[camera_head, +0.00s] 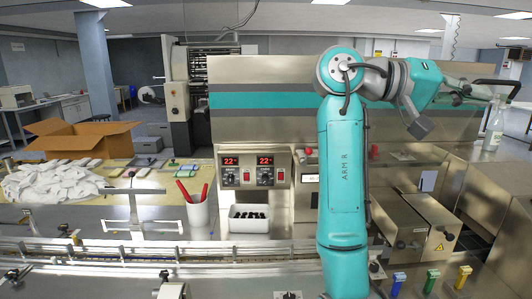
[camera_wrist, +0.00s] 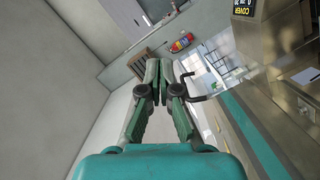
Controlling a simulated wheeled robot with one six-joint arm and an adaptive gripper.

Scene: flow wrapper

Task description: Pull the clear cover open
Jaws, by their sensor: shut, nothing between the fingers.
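A black bent handle (camera_head: 506,83) shows at the upper right of the head view, above the right end of the steel machine. In the wrist view the black handle (camera_wrist: 196,84) is just right of my gripper's fingers. The clear cover's panel is hard to make out against the background in both views. My gripper (camera_wrist: 166,62) is shut and empty, with its fingertips together. It also shows in the head view (camera_head: 480,91), close to the handle at its left. I cannot tell whether they touch.
A steel box (camera_head: 415,222) with a warning label sits lower down. A lit display marked COVER (camera_wrist: 244,7) is at the wrist view's top right. A cardboard box (camera_head: 80,138) is far left.

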